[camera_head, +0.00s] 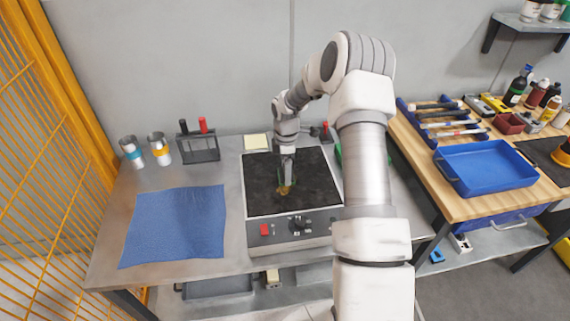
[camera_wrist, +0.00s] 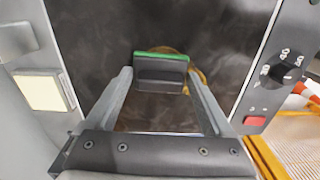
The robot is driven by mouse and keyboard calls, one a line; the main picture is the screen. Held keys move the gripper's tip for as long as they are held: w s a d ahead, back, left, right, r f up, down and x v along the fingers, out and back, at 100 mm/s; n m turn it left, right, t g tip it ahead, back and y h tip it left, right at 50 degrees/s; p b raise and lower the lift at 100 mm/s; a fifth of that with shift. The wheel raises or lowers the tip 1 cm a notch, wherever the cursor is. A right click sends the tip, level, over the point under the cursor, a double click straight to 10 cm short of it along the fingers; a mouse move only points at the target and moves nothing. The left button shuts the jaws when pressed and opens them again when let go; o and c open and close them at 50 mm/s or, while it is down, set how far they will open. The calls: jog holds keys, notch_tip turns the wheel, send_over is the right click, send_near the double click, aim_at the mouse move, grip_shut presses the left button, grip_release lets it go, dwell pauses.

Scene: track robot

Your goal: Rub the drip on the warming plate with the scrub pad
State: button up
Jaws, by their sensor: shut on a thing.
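The warming plate (camera_head: 262,190) is a black square top on a metal body, with a red switch and a dark knob on its front. A yellow-brown drip (camera_head: 284,190) lies near its middle. The drip (camera_wrist: 198,80) shows in the wrist view, partly hidden by the pad. The scrub pad (camera_wrist: 161,57) has a green edge and a dark holder. My gripper (camera_wrist: 160,82) is shut on the scrub pad's holder. In the head view my gripper (camera_head: 287,178) points down over the plate at the drip. I cannot tell whether the pad touches the plate.
A blue cloth (camera_head: 175,225) lies flat on the left of the bench. Two cans (camera_head: 159,149) and a rack with red and black handles (camera_head: 200,147) stand behind it. A pale yellow block (camera_head: 256,142) lies behind the plate. A blue tray (camera_head: 486,166) is on the wooden bench at right.

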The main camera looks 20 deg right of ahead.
aim_at(289, 197)
jog(key=shift+s+a, duration=0.25)
jog(key=shift+s, duration=1)
jog(key=shift+s+a, duration=0.25)
jog(key=shift+s, duration=1)
jog(key=shift+s+a, duration=0.25)
jog(key=shift+s, duration=1)
jog(key=shift+a, duration=0.1)
